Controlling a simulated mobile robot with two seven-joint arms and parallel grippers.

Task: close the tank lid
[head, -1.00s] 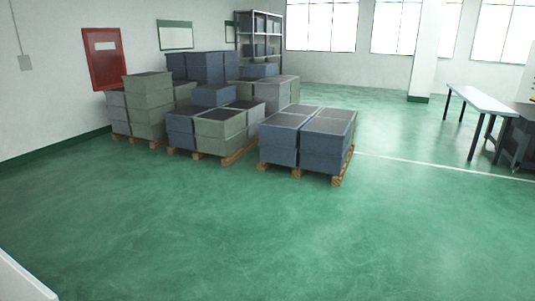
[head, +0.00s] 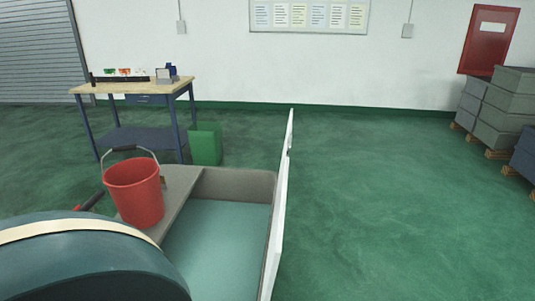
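The open tank (head: 235,184) is at the bottom centre in the head view, with grey walls and teal liquid or a teal floor (head: 215,245) inside. A thin white panel (head: 281,215), which looks like the tank lid, stands upright along the tank's right side, seen nearly edge-on. The tank's top is uncovered where I see it. The near part of the tank is cut off by the frame. Neither of my grippers is in view.
A red bucket (head: 138,192) stands on a grey ledge (head: 180,183) at the tank's left. A large rounded teal body (head: 80,265) fills the lower left. A workbench (head: 135,86) and green bin (head: 205,144) stand behind. The floor on the right is clear; stacked crates (head: 500,110) stand far right.

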